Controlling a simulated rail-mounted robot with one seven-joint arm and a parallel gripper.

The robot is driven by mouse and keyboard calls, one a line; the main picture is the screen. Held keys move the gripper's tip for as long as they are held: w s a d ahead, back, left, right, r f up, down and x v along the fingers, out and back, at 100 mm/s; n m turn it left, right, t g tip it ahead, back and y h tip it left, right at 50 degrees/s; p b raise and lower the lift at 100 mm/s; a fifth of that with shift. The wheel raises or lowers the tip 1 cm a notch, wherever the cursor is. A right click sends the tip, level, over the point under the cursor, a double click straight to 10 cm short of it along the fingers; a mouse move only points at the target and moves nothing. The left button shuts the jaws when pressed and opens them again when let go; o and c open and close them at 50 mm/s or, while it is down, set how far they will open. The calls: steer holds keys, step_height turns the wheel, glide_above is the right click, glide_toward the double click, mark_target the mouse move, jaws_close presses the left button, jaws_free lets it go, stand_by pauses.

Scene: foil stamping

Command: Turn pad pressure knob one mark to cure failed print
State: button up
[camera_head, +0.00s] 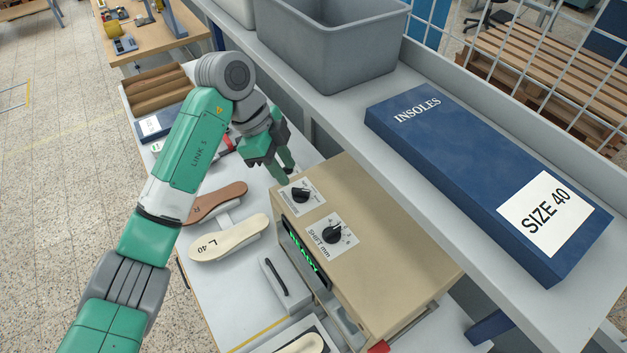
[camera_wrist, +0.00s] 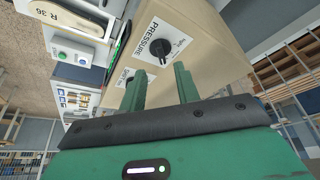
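The beige stamping machine (camera_head: 385,235) stands on the bench and carries two black knobs on top. The pressure knob (camera_head: 299,195), on a white label marked PRESSURE, is at the end near my gripper. It also shows in the wrist view (camera_wrist: 160,48), just beyond my fingertips. The second knob (camera_head: 332,234) sits on a label marked SHIFT mm. My gripper (camera_head: 284,172) is above and beside the pressure knob. In the wrist view its two green fingers (camera_wrist: 158,82) stand apart with nothing between them. They appear clear of the knob.
The machine's display (camera_head: 304,251) reads READY in green. Insoles, one a cream insole marked L 40 (camera_head: 229,237), lie left of the machine. A shelf above right holds a blue INSOLES box (camera_head: 480,170) and a grey bin (camera_head: 335,45).

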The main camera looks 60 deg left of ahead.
mark_target(300, 190)
steer(key=x, duration=0.6)
steer(key=shift+w, duration=0.1)
steer(key=shift+c, duration=0.4)
jaws_close()
steer(key=shift+d, duration=0.1)
